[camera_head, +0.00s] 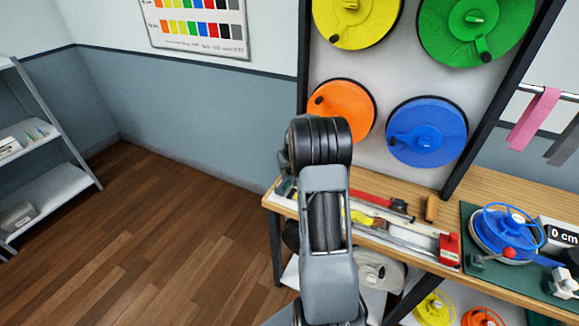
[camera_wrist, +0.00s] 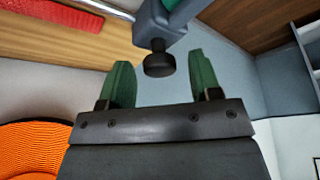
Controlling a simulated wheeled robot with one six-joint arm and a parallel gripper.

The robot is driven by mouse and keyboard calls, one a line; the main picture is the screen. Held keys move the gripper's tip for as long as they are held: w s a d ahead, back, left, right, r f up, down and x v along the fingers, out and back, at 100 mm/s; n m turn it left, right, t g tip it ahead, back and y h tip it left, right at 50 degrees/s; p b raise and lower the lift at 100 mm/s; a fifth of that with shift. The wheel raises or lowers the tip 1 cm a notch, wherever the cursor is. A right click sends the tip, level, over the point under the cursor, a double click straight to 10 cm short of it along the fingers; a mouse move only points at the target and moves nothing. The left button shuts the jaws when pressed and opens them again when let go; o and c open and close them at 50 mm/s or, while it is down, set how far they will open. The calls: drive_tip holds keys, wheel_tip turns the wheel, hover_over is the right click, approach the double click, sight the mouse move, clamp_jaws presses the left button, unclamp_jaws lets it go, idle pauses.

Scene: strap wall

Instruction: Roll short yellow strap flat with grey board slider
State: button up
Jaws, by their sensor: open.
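In the head view a short piece of yellow strap (camera_head: 362,217) shows on the long pale board (camera_head: 405,236) on the bench, just right of my arm. My arm covers the strap's left part. In the wrist view my gripper (camera_wrist: 160,80) has its two green fingers apart, with nothing between them. A grey block with a black knob (camera_wrist: 158,63), perhaps the grey board slider, stands just beyond the fingertips, roughly between them in the picture. I cannot tell whether they touch. My gripper is hidden behind my arm in the head view.
The wooden bench (camera_head: 432,208) carries a red strap (camera_head: 372,200), a red block (camera_head: 449,249) at the board's right end and a blue winder (camera_head: 507,232). Orange (camera_head: 341,106) and blue (camera_head: 427,131) reels hang behind. Open floor (camera_head: 150,230) lies left.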

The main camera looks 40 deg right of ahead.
clamp_jaws()
idle(0.6)
